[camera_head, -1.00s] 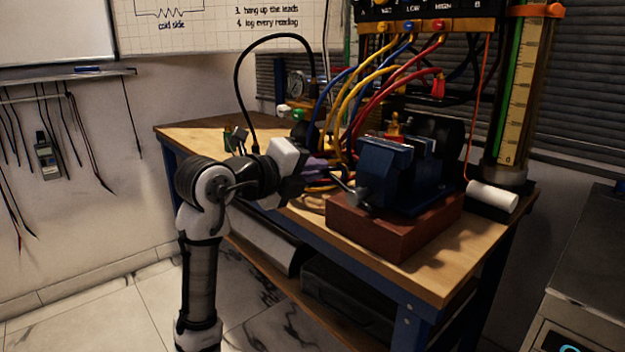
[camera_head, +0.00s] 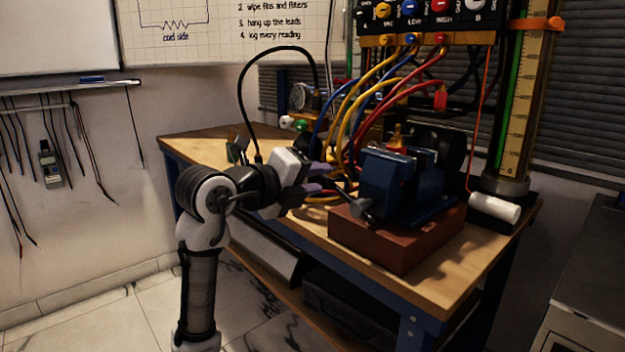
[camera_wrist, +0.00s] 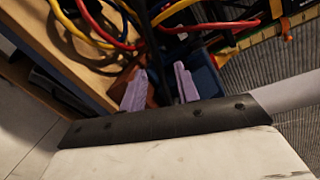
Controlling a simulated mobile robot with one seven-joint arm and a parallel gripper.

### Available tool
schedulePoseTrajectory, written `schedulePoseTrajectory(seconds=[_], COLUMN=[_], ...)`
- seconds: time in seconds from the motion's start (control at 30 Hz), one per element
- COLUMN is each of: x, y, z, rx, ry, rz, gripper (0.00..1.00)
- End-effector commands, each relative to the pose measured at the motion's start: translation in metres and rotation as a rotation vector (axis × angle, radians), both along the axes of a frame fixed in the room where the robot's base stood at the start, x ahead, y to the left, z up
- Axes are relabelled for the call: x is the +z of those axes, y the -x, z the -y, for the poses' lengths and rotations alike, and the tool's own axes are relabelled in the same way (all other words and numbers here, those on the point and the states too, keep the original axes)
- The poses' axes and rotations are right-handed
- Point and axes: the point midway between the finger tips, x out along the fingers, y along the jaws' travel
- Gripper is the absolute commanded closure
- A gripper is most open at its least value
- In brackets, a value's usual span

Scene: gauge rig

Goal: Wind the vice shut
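The blue vice (camera_head: 388,180) stands on a red-brown block at the right part of the bench. A gap shows between its jaws in the head view. Its dark handle (camera_head: 359,206) sticks out at the front left, ending in a rounded knob. My gripper (camera_head: 324,178) is just left of the handle, its two purple fingers apart and pointing toward the vice. In the wrist view my gripper (camera_wrist: 160,72) has a clear gap between its fingers, with part of the blue vice (camera_wrist: 207,76) behind the right finger. I cannot tell whether the fingers touch the handle.
The red-brown block (camera_head: 385,243) sits near the front edge of the wooden bench (camera_head: 430,280). Blue, yellow and red leads (camera_head: 350,115) hang close behind my gripper. A white cylinder (camera_head: 494,208) lies to the right, below a tall graduated column (camera_head: 521,105).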

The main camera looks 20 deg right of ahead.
Motion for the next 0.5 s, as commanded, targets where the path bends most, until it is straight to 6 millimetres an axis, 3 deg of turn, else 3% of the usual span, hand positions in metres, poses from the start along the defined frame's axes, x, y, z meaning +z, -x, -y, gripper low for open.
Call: schedulePoseTrajectory(seconds=[0.17, 0.5], x=[0.002, 0.015], y=[0.004, 0.032], z=[-0.008, -0.074], rx=[0.001, 0.005], ry=[0.000, 0.002], rz=[0.000, 0.002], gripper=[0.69, 0.69])
